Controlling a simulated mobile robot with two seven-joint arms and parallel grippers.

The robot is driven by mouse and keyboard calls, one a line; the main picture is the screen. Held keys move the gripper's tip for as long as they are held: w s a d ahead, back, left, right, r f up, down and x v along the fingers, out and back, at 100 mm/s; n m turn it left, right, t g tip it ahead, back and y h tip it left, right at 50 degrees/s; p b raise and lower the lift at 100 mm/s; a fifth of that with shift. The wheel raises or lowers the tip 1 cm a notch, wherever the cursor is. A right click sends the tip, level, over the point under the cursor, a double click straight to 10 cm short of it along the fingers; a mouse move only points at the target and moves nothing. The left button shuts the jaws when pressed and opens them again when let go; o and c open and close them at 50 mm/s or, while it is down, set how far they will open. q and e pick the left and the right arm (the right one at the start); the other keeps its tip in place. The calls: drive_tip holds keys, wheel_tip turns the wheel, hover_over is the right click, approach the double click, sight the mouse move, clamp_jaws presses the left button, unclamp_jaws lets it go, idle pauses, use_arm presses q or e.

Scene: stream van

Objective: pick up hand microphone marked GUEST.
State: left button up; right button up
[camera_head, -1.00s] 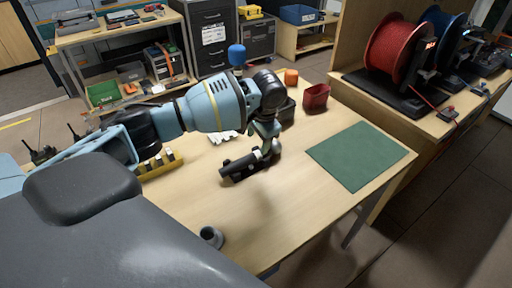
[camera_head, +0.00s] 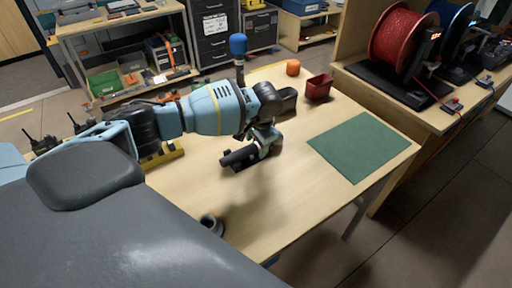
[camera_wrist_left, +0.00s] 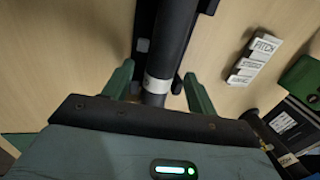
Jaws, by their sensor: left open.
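A dark hand microphone (camera_head: 238,158) lies on the wooden table, and its dark handle with a white band (camera_wrist_left: 156,85) runs up through the left wrist view. No marking on the band can be read, so I cannot tell whether it says GUEST. My left gripper (camera_head: 265,146) is over the handle. In the left wrist view its open green fingers (camera_wrist_left: 158,88) stand on either side of the handle, with gaps. A blue-topped microphone (camera_head: 238,45) stands upright behind my arm, and an orange foam top (camera_head: 293,67) shows farther back. My right gripper is not in view.
A red cup (camera_head: 318,87) stands at the table's back. A green mat (camera_head: 362,147) lies to the right, and a grey cup (camera_head: 211,225) stands at the front edge. A PITCH card (camera_wrist_left: 254,58) lies beside the handle. The table's front middle is clear.

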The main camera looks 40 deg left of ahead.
use_arm(q)
drive_tip(key=shift+f, duration=0.55)
drive_tip(key=c, duration=1.2)
drive_tip(key=shift+r, duration=0.1)
drive_tip(key=shift+c, duration=0.3)
drive_tip(key=shift+r, duration=0.1)
